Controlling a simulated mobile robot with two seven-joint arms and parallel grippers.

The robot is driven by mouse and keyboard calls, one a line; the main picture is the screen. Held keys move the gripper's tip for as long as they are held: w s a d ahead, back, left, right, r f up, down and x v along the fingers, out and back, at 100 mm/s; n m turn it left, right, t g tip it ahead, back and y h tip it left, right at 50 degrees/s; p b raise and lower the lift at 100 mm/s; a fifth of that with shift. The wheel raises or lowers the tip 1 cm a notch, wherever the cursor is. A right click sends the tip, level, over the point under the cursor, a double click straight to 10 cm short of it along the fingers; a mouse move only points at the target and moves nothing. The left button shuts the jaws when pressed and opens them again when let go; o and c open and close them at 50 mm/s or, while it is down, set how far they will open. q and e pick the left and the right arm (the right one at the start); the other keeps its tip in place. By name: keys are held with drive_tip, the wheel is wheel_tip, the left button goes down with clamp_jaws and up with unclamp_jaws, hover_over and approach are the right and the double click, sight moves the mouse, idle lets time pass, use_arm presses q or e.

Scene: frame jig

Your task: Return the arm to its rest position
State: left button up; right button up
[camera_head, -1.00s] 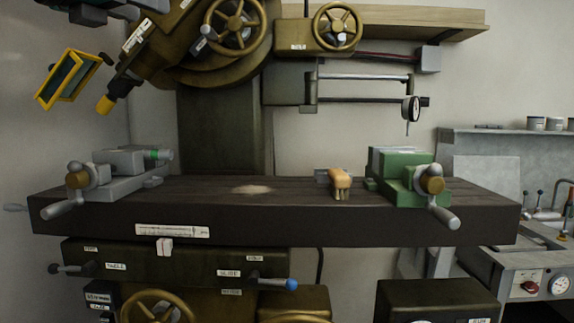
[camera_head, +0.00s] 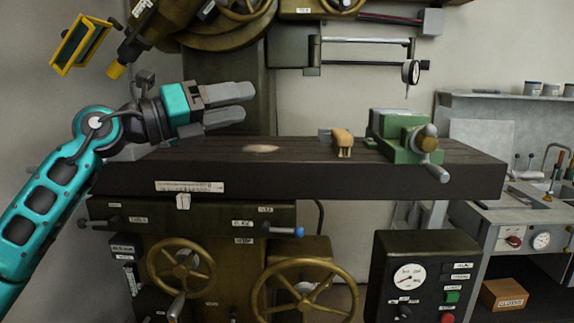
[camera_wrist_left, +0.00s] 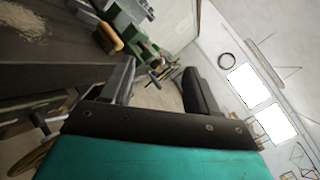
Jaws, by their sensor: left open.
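My left arm comes in from the left in the head view, teal and black. Its gripper (camera_head: 248,104) is open with nothing between the fingers, in front of the left part of the machine table (camera_head: 300,182). My right gripper is not in view.
A green vise (camera_head: 393,140) stands at the table's right end, with a wooden-handled brush (camera_head: 343,140) to its left. Below are brass handwheels (camera_head: 305,288) and a control box (camera_head: 424,270). A grey bench (camera_head: 540,215) stands at the right.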

use_arm(q)
drive_tip(key=s+a+f+n+t+y+p, duration=0.1)
drive_tip(key=s+a+f+n+t+y, duration=0.15)
drive_tip(key=f+n, duration=0.75)
drive_tip(key=s+a+f+n+t+y+p, duration=0.1)
drive_tip(key=s+f+n+t+y, duration=0.2)
drive_tip(key=f+n, duration=0.7)
drive_tip(key=s+a+f+n+t+y+p, duration=0.1)
drive_tip(key=s+a+f+n+t+y, duration=0.2)
drive_tip(key=f+n, duration=0.7)
drive_tip(key=s+a+f+n+g+y, duration=0.2)
drive_tip(key=s+f+n+g+y, duration=0.4)
drive_tip(key=s+f, duration=1.3)
wheel_tip(320, 180, down, 4)
drive_tip(key=shift+a+r+n+g+p, duration=0.2)
drive_tip(key=shift+n+g+p, duration=0.25)
drive_tip(key=shift+n+g, duration=0.4)
drive_tip(key=shift+w, duration=0.1)
drive_tip(key=shift+c, duration=0.2)
